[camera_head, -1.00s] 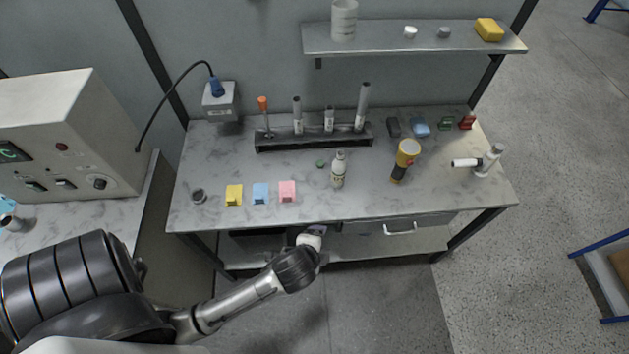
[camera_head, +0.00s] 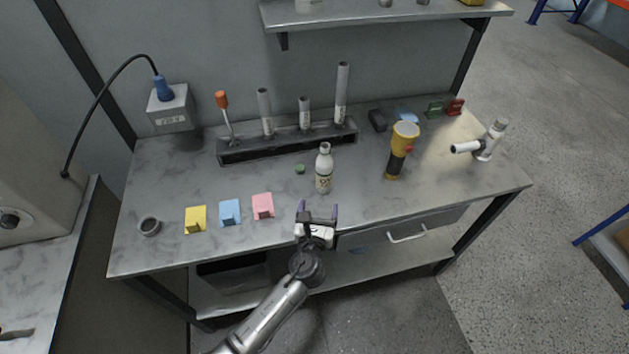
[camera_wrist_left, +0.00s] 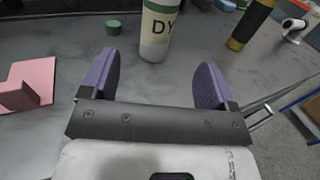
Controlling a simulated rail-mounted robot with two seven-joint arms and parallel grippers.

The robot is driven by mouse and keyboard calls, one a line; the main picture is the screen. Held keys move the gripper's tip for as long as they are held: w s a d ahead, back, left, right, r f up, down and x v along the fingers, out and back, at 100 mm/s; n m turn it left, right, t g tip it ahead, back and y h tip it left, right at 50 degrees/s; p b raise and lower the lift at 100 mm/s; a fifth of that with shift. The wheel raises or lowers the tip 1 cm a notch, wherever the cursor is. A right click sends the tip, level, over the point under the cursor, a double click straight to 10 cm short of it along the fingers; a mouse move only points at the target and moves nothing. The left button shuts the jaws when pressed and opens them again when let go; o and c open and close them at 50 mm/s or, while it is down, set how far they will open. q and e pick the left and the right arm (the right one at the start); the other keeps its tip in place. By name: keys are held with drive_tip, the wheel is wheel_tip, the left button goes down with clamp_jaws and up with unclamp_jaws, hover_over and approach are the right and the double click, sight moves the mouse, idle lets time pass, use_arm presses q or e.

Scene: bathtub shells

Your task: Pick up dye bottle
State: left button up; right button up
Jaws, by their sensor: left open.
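The dye bottle (camera_head: 323,170) is white with a pale label and stands upright on the marble-patterned bench. In the left wrist view the bottle (camera_wrist_left: 158,28) shows the letters "DY" and stands just beyond the fingertips, left of the middle of the gap; its top is cut off. My left gripper (camera_head: 317,212) is open and empty at the bench's front edge, in front of the bottle. Its two purple fingers also show in the left wrist view (camera_wrist_left: 158,80), apart from the bottle. My right gripper is not in view.
A green cap (camera_head: 300,169) lies left of the bottle. A pink block (camera_head: 263,206) is nearer the front left. A yellow-black flashlight (camera_head: 400,150) stands to the right. A dark rack (camera_head: 286,143) with several tubes is behind.

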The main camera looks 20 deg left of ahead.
sight(323, 180)
use_arm(q)
drive_tip(key=b+x, duration=0.1)
drive_tip(key=x, duration=0.6)
drive_tip(key=shift+w, duration=0.2)
drive_tip(key=shift+b+x, duration=1.1)
drive_tip(key=shift+x, duration=1.5)
drive_tip(key=shift+a+r, duration=0.1)
drive_tip(key=shift+c, duration=0.2)
drive_tip(key=c, duration=1)
